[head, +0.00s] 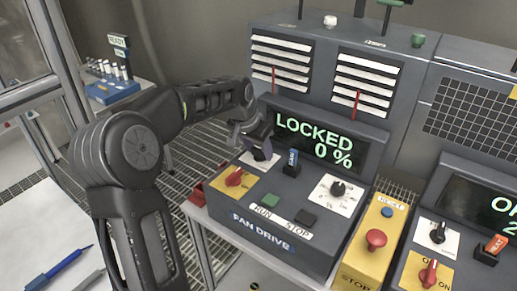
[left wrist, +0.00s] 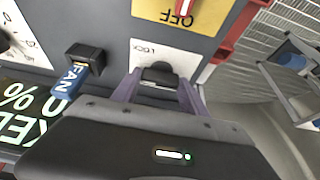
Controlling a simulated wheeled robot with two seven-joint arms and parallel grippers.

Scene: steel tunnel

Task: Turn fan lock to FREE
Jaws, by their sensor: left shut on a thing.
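The fan drive console (head: 281,236) stands ahead, its display (head: 318,143) reading LOCKED and 0 %. The fan lock is a dark knob (left wrist: 160,72) on a white plate (left wrist: 147,50) marked LOCK, seen in the left wrist view. My left gripper (left wrist: 158,82) has one finger on each side of this knob and is shut on it. In the head view my left gripper (head: 260,149) comes down over the white plate (head: 250,164) and mostly hides the knob. The knob's exact pointing direction is hard to tell. My right gripper is in neither view.
A blue FAN tag (head: 291,163) in a dark socket sits close beside the lock. A red switch (head: 235,178) on a yellow plate, RUN (head: 264,200) and STOP (head: 304,217) buttons, and a dial (head: 338,188) surround it. A red mushroom button (head: 376,238) stands right.

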